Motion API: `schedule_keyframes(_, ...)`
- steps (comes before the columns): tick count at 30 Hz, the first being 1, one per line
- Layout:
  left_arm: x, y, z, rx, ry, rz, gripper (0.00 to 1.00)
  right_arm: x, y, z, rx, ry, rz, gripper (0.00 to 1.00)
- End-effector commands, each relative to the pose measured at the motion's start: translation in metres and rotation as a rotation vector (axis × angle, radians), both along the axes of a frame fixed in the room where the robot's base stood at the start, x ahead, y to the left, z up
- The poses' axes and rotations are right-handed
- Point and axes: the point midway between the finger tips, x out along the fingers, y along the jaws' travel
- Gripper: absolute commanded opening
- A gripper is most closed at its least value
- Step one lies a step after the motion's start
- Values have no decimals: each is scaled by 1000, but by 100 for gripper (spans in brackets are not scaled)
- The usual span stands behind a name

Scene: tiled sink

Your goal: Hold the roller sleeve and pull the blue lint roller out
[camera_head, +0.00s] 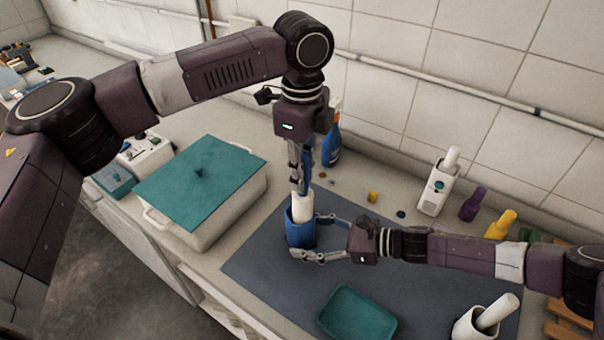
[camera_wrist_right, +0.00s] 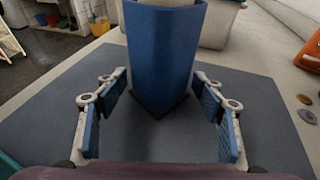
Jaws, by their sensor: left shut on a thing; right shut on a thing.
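The blue sleeve (camera_head: 300,232) stands upright on the grey mat. In the right wrist view the sleeve (camera_wrist_right: 163,55) is at the top centre, between my fingers. The white roll of the lint roller (camera_head: 302,207) shows above the sleeve's rim; its lower part is hidden inside. My left gripper (camera_head: 299,187) points down from above and is shut on the roller's blue handle (camera_head: 308,155), partly hidden by the fingers. My right gripper (camera_head: 306,236) comes in from the right, low and level, shut on the sleeve with one finger on each side.
A white box with a teal lid (camera_head: 195,185) stands left of the mat (camera_head: 262,268). A blue spray bottle (camera_head: 332,145) and several other bottles stand along the tiled wall.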

Motion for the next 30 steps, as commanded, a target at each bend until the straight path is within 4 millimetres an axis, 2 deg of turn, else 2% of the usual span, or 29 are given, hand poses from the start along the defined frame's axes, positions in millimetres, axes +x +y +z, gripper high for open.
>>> schedule_keyframes(10, 0, 0, 0, 0, 0, 0, 0, -1, 0, -2, -2, 2, 2, 38)
schedule_keyframes(11, 0, 0, 0, 0, 0, 0, 0, -1, 0, -2, -2, 2, 2, 64)
schedule_keyframes(16, 0, 0, 0, 0, 0, 0, 0, -1, 0, -1, -2, 2, 1, 82)
schedule_keyframes(25, 0, 0, 0, 0, 0, 0, 0, 0, -1, 0, -1, 0, 0, 83)
schedule_keyframes(30, 0, 0, 0, 0, 0, 0, 0, -2, -12, 4, -1, -1, -2, 83)
